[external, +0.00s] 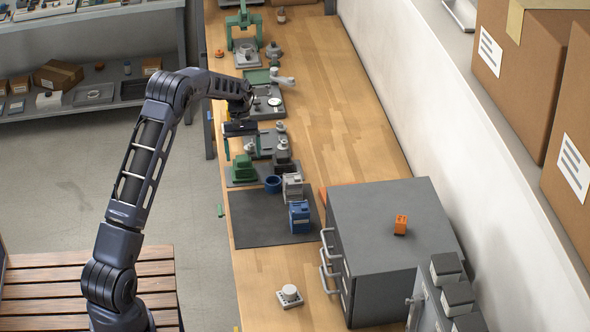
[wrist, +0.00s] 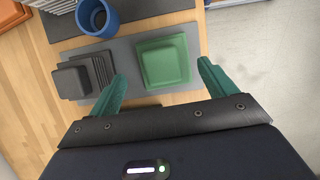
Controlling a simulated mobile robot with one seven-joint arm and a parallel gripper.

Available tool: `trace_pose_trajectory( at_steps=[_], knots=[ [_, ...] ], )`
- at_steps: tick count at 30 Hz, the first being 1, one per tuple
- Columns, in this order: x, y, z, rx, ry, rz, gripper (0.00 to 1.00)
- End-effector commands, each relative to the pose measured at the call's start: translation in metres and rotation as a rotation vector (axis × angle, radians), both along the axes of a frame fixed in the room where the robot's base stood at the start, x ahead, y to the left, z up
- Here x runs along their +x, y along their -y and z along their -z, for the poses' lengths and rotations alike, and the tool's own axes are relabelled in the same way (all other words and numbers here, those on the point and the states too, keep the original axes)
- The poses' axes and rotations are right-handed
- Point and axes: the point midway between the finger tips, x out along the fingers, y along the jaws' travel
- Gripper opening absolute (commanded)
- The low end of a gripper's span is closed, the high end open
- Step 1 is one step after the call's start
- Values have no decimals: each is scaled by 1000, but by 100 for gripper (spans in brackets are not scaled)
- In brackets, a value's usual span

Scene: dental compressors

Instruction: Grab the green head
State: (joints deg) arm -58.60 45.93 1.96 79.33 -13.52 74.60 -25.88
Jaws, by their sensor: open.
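The green head (external: 243,169) is a stepped green block on a grey plate on the workbench. In the wrist view, the green head (wrist: 164,61) shows from above, lying ahead of and between my two teal fingertips. My gripper (wrist: 161,72) is open and empty, with one finger on each side of the head's near end. In the external view my gripper (external: 238,146) hangs above the head. I cannot tell the exact height gap.
A dark grey stepped block (wrist: 84,76) sits beside the head on the same grey plate (wrist: 124,56). A blue cup (wrist: 97,17) stands close by. A grey cabinet (external: 385,220) is at right.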

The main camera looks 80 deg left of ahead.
Motion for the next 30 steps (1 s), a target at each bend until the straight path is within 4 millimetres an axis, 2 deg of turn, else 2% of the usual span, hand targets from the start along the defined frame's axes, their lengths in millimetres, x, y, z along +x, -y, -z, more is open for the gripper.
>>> trace_pose_trajectory(
  at_steps=[10,19,27,29,30],
  knots=[
    [-4,14,40,-3,0,0,84],
    [-3,16,46,1,1,0,84],
    [-3,16,46,0,0,0,31],
    [-3,16,46,0,0,0,19],
    [-3,16,45,1,1,0,16]
  ],
)
